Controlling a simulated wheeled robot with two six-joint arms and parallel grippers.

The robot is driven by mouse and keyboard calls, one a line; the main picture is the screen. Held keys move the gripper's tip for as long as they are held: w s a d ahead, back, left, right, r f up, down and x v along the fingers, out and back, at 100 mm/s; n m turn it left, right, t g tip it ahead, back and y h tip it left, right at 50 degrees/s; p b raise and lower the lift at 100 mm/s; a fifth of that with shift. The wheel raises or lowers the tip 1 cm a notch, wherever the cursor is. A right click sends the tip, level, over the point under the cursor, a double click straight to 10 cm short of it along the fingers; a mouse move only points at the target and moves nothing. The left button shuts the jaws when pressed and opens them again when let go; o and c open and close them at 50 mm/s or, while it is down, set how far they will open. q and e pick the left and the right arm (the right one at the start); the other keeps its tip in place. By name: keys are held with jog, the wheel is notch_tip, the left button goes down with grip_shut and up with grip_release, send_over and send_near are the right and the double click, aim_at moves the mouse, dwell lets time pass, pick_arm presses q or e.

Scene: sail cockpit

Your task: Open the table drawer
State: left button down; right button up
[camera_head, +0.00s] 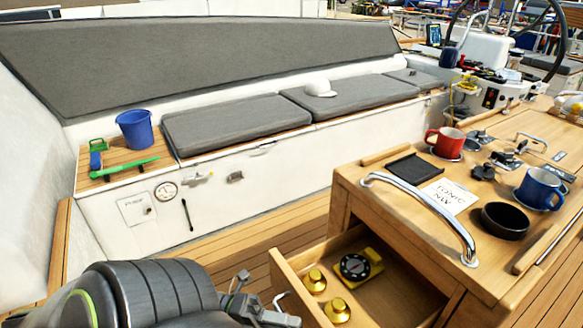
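The wooden table (400,215) stands at the right. Its drawer (293,287) is pulled out toward the left, and its inside shows. In it lie two gold-coloured knob-like pieces (315,281) and a yellow device with a black round dial (355,267). My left gripper (266,303) is low at the bottom, just left of the drawer front. A small bent metal piece, perhaps the drawer handle, shows beside it. I cannot tell whether the fingers touch it or how far apart they are. My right gripper is out of view.
A chrome rail (425,210) arches over the table's near end. A red mug (447,142), a blue mug (540,190), a black bowl (505,220) and a paper note (448,197) are on top. A cushioned bench (237,125) runs behind; wooden floor (240,240) lies between.

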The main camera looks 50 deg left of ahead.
pick_arm(q)
jog(key=c, duration=1.5)
grip_release()
jog(key=b+v, duration=0.2)
jog(key=v, duration=1.5)
jog(key=shift+a+f, duration=0.2)
jog(key=shift+f, duration=0.1)
